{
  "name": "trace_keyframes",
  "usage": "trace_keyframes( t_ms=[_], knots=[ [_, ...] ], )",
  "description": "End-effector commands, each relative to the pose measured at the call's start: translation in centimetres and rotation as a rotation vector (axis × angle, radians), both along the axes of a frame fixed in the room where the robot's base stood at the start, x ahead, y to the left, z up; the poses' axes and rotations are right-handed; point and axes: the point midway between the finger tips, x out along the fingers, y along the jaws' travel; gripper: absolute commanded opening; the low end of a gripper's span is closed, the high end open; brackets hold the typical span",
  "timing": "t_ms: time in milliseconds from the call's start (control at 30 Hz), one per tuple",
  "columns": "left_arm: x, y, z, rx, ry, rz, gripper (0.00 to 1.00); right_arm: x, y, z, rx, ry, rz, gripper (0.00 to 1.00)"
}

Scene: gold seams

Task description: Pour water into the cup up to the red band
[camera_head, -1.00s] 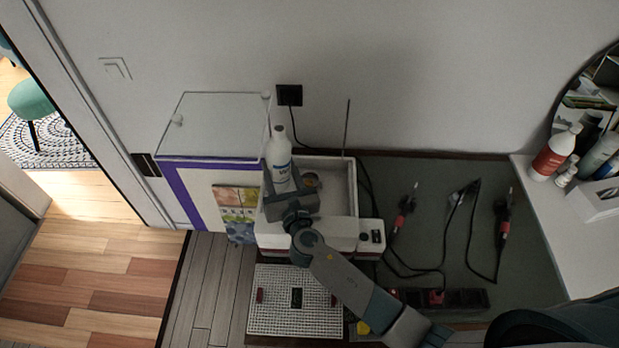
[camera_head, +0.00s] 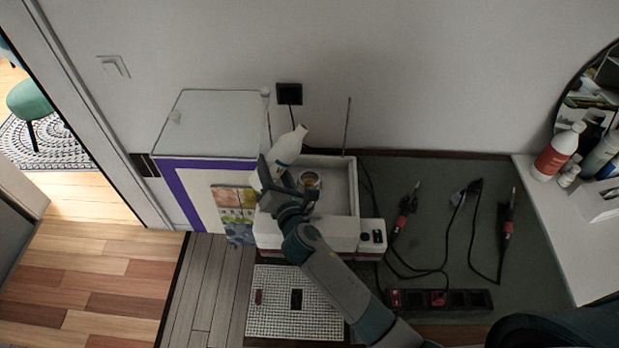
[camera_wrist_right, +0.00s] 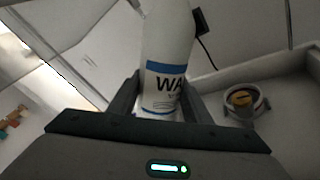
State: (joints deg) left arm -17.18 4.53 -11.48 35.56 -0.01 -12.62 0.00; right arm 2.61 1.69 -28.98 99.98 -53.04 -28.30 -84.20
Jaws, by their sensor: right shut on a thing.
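A white bottle with a blue-edged label (camera_head: 287,150) is held by my right gripper (camera_head: 272,178) and leans, its top to the right. In the right wrist view the bottle (camera_wrist_right: 168,50) stands between the two fingers (camera_wrist_right: 158,98), its label partly reading "WA". The cup (camera_head: 309,181) stands in the white open box, right of and below the bottle's top. In the right wrist view the cup (camera_wrist_right: 243,101) is to the right of the gripper, with something orange-brown inside. No stream of water shows. The red band and water level cannot be made out. My left gripper is out of view.
The white box (camera_head: 343,185) has raised walls around the cup. A white cabinet with a purple edge (camera_head: 208,125) stands to the left. Cables and red-handled tools (camera_head: 404,218) lie on the dark surface to the right. A thin rod (camera_head: 346,128) rises behind the box.

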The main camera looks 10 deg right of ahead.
Motion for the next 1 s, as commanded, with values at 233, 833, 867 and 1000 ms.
trace_keyframes(
  t_ms=[233,833,867,1000],
  knots=[
    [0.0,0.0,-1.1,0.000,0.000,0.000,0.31,-0.2,1.1,0.0,0.159,0.032,0.000,0.17],
    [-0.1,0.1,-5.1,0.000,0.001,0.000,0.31,-0.6,3.0,-1.3,0.511,0.105,0.000,0.17],
    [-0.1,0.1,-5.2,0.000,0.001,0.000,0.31,-0.7,3.1,-1.4,0.523,0.108,0.000,0.17],
    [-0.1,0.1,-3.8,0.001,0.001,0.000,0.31,-0.7,3.1,-0.4,0.572,0.118,0.000,0.17]
  ],
)
